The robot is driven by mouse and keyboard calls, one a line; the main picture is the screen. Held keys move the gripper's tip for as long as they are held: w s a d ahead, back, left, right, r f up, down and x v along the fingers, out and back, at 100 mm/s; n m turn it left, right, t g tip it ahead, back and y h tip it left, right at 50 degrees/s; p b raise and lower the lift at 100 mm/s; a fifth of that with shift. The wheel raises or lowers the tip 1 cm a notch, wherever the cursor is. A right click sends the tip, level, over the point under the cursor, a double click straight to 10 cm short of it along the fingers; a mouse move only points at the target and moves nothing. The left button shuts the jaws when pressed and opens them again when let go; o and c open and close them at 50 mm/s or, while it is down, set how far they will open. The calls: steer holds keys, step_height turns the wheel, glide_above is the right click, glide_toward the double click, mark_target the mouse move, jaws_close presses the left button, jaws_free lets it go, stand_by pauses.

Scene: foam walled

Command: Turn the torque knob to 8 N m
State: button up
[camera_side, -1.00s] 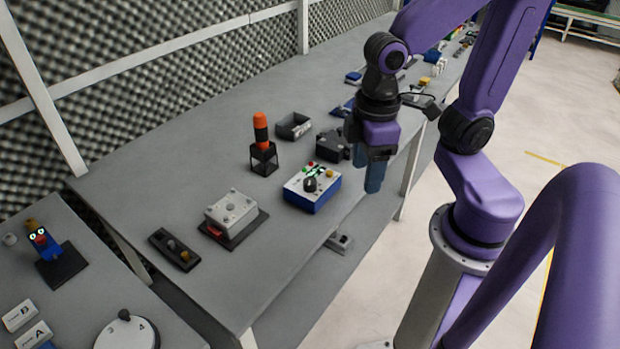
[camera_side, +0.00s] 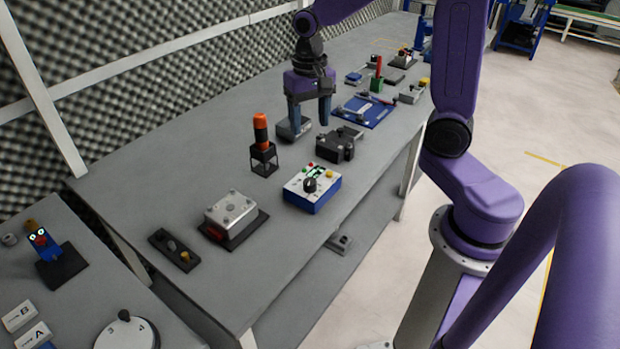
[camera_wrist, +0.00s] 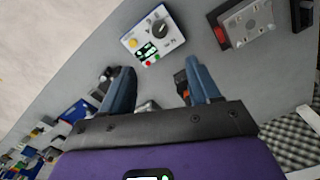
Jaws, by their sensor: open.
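The torque knob is a black knob (camera_side: 310,185) on a white-topped blue control box (camera_side: 312,200) near the table's front edge. The box has a small lit green display, a red button and a yellow button. In the wrist view the knob (camera_wrist: 159,29) and box (camera_wrist: 150,42) lie beyond the fingertips. The display's reading is too small to tell. My gripper (camera_side: 312,118) is open and empty, above the table behind the box. Its two blue fingers (camera_wrist: 160,80) are apart and do not touch the knob.
An orange-topped screwdriver in a black stand (camera_side: 264,156) stands left of the box. A grey block on a dark plate (camera_side: 232,215) lies nearer the camera. A black device (camera_side: 336,146) and a grey tray (camera_side: 292,130) are behind. Bare table surrounds the box.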

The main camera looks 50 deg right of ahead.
mark_target(310, 181)
step_height(310, 181, down, 17)
steer(key=shift+f, duration=0.1)
stand_by(0.7)
steer(key=c, duration=1)
